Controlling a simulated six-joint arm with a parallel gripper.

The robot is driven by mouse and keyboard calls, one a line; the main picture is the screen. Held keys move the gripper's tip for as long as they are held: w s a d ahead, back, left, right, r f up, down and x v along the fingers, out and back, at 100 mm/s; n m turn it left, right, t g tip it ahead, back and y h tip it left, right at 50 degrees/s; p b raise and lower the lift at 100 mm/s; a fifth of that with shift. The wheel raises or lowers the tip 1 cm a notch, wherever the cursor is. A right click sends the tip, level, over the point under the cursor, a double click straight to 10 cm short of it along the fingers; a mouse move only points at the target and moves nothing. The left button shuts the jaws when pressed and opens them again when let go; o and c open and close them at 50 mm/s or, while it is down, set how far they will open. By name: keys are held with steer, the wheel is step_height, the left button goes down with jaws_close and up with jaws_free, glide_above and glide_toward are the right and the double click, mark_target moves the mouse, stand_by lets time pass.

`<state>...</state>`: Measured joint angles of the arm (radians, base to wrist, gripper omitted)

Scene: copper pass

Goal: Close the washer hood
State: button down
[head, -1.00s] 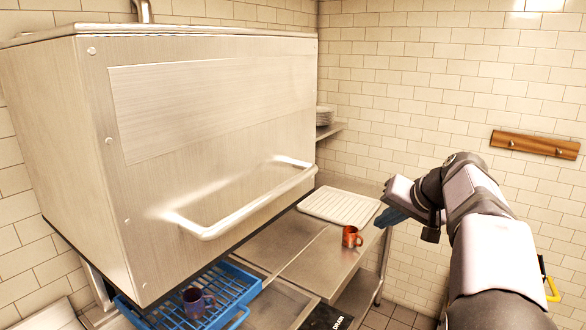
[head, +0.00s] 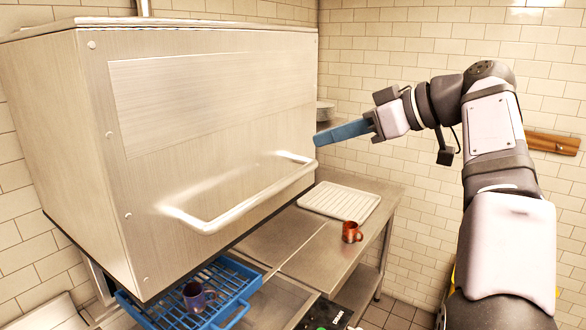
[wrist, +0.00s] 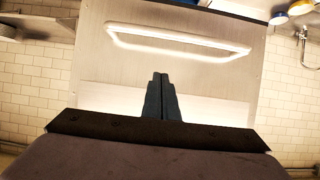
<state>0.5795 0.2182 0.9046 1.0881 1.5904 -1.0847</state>
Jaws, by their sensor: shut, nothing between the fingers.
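The washer hood (head: 210,110) is a large brushed-steel box, raised above the blue rack and the counter. Its bar handle (head: 245,207) runs along the lower front face. My gripper (head: 318,139) has blue fingers pressed together with nothing between them. In the head view it is above the handle's right end, near the hood's right front edge; whether it touches the hood I cannot tell. In the wrist view the shut fingers (wrist: 161,82) point at the hood front (wrist: 200,88), with the handle (wrist: 178,42) beyond their tips.
A blue rack (head: 235,287) with a dark mug (head: 195,297) sits beneath the hood. A steel counter (head: 300,240) to the right holds an orange-brown mug (head: 352,232) and a white ribbed mat (head: 340,201). A wooden rail (head: 553,143) is on the tiled wall.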

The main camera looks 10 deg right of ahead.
steer(key=w+a+f+p, duration=0.3)
steer(key=w+a+f, duration=0.2)
steer(key=f, duration=0.3)
steer(key=shift+w+a+f+p, duration=0.15)
steer(key=shift+w+a+p, duration=0.2)
steer(key=shift+w, duration=0.1)
stand_by(0.5)
